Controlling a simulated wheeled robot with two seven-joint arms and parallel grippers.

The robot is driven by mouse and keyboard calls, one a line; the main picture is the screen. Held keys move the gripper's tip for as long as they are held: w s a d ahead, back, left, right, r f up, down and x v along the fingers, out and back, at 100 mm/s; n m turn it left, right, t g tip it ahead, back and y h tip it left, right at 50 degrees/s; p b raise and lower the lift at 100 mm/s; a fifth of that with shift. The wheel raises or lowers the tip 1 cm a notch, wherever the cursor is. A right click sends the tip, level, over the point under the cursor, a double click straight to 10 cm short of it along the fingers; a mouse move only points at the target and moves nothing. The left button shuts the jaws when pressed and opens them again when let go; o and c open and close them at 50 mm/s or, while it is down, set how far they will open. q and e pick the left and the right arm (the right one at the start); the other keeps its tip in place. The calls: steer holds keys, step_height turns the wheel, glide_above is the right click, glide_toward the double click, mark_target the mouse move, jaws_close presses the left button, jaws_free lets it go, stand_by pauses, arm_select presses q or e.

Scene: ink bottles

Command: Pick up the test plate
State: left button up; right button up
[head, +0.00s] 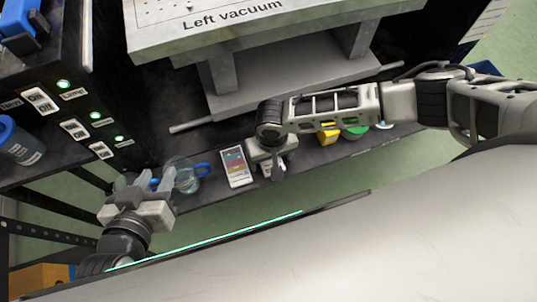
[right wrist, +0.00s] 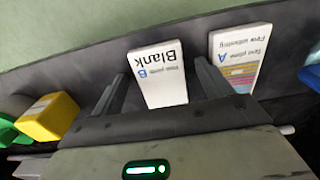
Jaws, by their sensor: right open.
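A white plate printed "Blank" and "B" (right wrist: 160,78) stands between the two spread fingers of my right gripper (right wrist: 162,88) in the right wrist view. Whether the fingers touch it I cannot tell. In the head view my right gripper (head: 272,165) hides most of this plate. A second white plate with coloured stripes, marked "A" (head: 236,167), lies just left of it; it also shows in the right wrist view (right wrist: 241,56). My left gripper (head: 148,188) has its fingers apart at lower left, with something blue showing between or behind them.
A glass jug with a blue handle (head: 187,174) stands between the left gripper and the striped plate. Yellow (head: 328,135) and green (head: 355,132) items lie to the right. A grey stand labelled "Left vacuum" (head: 240,30) rises behind. The dark shelf's front edge is close.

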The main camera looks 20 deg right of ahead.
steer(key=shift+c, duration=0.4)
steer(key=c, duration=1)
steer(key=shift+r, duration=0.15)
